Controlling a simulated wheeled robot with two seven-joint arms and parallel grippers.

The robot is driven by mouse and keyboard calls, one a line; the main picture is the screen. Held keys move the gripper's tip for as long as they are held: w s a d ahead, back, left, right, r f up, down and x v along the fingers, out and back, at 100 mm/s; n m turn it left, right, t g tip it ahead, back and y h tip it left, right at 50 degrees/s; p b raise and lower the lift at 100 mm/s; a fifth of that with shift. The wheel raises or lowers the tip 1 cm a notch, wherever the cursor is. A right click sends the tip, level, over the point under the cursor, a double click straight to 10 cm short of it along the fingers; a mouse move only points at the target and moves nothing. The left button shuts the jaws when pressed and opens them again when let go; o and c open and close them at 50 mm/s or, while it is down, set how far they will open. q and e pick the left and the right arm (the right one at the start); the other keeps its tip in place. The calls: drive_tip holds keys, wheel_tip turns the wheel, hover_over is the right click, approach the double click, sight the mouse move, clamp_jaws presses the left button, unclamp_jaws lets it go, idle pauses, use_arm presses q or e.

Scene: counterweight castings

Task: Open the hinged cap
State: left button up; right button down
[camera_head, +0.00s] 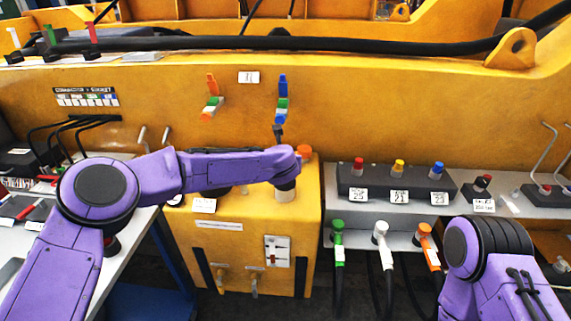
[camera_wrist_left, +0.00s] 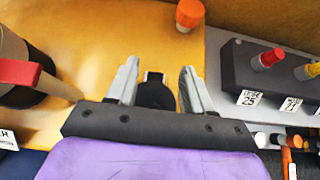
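My left arm reaches in over a yellow box (camera_head: 228,238), and its gripper (camera_wrist_left: 160,78) points down at the box top. In the left wrist view its two grey fingers are apart. A small black piece (camera_wrist_left: 154,92) shows between them; I cannot tell whether it is the hinged cap or whether the fingers touch it. A dark round fitting (camera_wrist_left: 22,92) with a red bar (camera_wrist_left: 28,73) is left of the fingers, partly cut off. In the head view my left arm hides much of the box top. My right arm shows at lower right, its gripper out of view.
An orange knob (camera_head: 304,152) stands on the box beyond the gripper. A dark block with red, yellow and blue knobs (camera_head: 397,184) sits on a grey shelf to the right. Green, white and orange cable connectors (camera_head: 381,234) hang below. A yellow wall stands behind.

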use_arm(q)
drive_tip(key=shift+s, duration=0.1)
drive_tip(key=b+v, duration=0.3)
drive_tip(key=v, duration=0.7)
drive_tip(key=shift+b, duration=0.35)
drive_tip(key=shift+s+r, duration=0.1)
